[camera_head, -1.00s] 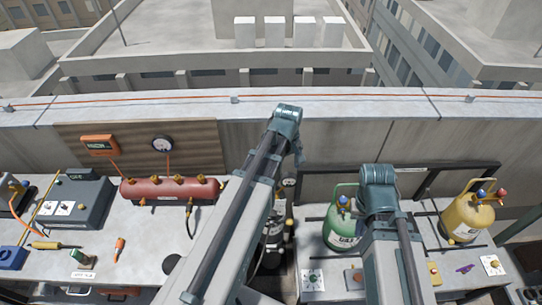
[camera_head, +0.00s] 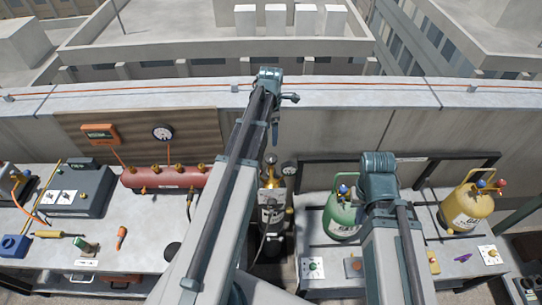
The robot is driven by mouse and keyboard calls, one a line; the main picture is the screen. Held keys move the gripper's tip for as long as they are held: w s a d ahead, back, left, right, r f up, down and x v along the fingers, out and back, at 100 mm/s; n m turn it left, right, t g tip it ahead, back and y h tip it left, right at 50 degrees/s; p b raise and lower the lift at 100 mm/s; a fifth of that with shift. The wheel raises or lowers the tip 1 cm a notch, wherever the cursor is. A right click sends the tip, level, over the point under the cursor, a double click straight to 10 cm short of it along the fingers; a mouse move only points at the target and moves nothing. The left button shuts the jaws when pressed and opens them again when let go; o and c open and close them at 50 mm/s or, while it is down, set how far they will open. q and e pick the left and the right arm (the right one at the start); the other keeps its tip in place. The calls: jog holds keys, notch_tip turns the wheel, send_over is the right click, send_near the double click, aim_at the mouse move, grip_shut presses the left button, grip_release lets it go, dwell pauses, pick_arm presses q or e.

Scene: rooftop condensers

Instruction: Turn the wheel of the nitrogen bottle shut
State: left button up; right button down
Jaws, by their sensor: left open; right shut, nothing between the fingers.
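The nitrogen bottle (camera_head: 272,222) is a dark upright cylinder with a pale label, standing in the gap between two benches. Brass fittings and a small gauge (camera_head: 289,168) show at its top; I cannot make out its wheel clearly. My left arm rises across the middle, left of the bottle, and covers part of that area. My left gripper (camera_head: 281,112) shows only in part as dark pieces beside the arm's top end, above and apart from the bottle. It is open, with nothing seen in it. My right gripper is hidden behind my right arm.
The left bench holds a red manifold (camera_head: 165,177), a grey case (camera_head: 75,193) and small tools. A green cylinder (camera_head: 341,214) and a yellow cylinder (camera_head: 466,207) stand on the right bench. A concrete parapet (camera_head: 350,125) runs behind.

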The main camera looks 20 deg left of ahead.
aim_at(271, 157)
pick_arm(q)
notch_tip(271, 157, down, 14)
jog(key=b, duration=1.3)
jog(key=shift+r, duration=0.15)
jog(key=c, duration=1.4)
jog(key=shift+o, duration=0.2)
